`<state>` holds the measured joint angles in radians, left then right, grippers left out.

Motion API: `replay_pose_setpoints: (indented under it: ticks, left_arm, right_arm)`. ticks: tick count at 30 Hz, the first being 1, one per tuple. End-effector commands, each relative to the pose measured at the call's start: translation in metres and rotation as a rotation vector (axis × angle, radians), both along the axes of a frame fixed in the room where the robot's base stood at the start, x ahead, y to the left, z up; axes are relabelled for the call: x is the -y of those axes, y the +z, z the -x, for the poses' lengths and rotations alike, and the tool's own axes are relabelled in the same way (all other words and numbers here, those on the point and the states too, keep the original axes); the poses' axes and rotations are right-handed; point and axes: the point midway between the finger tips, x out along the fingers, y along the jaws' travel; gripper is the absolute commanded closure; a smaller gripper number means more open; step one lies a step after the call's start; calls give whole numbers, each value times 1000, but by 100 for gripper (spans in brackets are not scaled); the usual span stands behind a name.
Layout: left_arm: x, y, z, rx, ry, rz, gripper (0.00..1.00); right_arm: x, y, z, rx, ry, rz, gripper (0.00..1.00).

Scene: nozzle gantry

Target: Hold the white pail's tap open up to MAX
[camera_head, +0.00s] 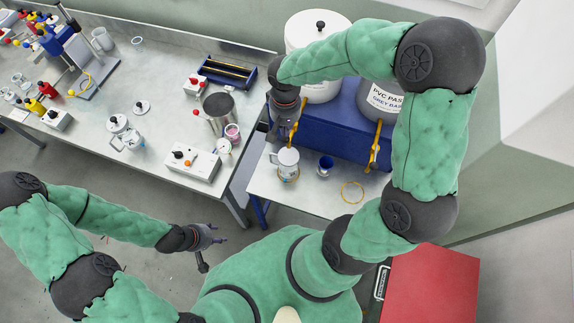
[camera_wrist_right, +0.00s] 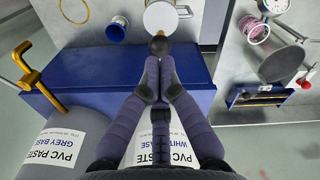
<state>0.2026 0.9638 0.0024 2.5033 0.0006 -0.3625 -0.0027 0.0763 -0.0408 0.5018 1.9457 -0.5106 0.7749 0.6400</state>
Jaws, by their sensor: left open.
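The white pail (camera_head: 303,35) stands on a blue stand at the back, partly hidden by my right arm. The yellow tap (camera_head: 294,136) under it shows below my right gripper (camera_head: 289,115). In the right wrist view my right gripper (camera_wrist_right: 159,62) has its fingers together, tips at a dark round knob (camera_wrist_right: 159,45); I cannot tell whether they grip anything. A white mug (camera_head: 287,158) stands below the tap; its inside and any MAX mark are not readable. My left gripper (camera_head: 211,240) is open and empty, low over the floor, away from the pail.
A grey-base pail (camera_head: 382,97) with its own yellow tap (camera_head: 375,150) is on the blue stand (camera_head: 330,130). A blue cup (camera_head: 325,164) and a yellow ring (camera_head: 352,192) are on the table's front. A steel beaker (camera_head: 218,108) and control box (camera_head: 192,163) are on the left bench.

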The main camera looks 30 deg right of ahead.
Motion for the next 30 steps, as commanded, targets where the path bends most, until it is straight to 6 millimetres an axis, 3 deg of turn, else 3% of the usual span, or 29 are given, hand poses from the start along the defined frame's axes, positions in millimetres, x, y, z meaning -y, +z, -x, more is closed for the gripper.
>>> replay_pose_setpoints:
  ticks: [30]
  left_arm:
    - [0,-38,0,0,0,0,53]
  right_arm:
    - [0,-44,0,0,0,0,100]
